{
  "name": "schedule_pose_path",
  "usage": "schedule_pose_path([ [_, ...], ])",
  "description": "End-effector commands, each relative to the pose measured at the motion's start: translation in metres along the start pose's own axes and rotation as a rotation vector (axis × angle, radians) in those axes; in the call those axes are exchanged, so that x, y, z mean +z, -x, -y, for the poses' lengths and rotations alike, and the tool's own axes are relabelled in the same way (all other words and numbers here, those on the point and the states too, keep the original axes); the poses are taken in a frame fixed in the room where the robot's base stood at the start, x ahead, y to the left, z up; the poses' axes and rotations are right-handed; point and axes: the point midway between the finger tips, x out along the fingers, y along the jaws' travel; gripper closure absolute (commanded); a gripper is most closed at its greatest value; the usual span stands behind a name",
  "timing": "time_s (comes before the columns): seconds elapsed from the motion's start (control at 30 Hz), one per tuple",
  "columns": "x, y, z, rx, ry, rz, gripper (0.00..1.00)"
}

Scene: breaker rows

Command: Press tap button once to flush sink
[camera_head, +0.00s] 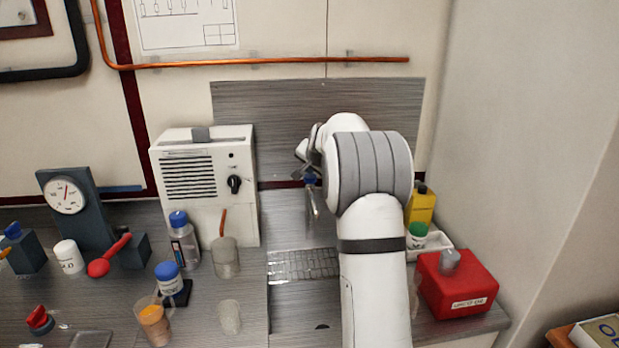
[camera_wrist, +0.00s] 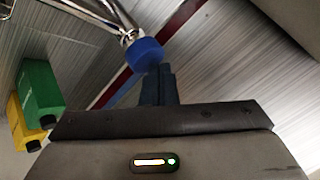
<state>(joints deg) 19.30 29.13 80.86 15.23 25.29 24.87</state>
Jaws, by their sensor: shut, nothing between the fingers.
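The tap shows in the wrist view as a chrome pipe (camera_wrist: 112,14) with a round blue button (camera_wrist: 146,54) at its end. In the head view the blue button (camera_head: 310,179) and the thin tap spout (camera_head: 315,203) show just left of my arm. My gripper (camera_wrist: 157,76) is shut and empty, its dark fingers together right at the button's lower edge in the wrist picture. I cannot tell whether they touch it. In the head view my arm hides most of the gripper.
A white box with a knob (camera_head: 203,185) stands left of the tap. Several bottles and cups crowd the left counter. A red box (camera_head: 457,284) and a yellow bottle (camera_head: 421,205) stand right of my arm. A copper pipe (camera_head: 256,61) runs along the wall above.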

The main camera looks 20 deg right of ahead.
Motion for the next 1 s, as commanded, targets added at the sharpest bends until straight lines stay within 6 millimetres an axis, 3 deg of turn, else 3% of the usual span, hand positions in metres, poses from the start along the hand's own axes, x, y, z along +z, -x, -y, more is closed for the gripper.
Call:
schedule_pose_path([
  [1.0, 0.0074, -0.0099, -0.0078, 0.002, -0.001, 0.002, 1.00],
])
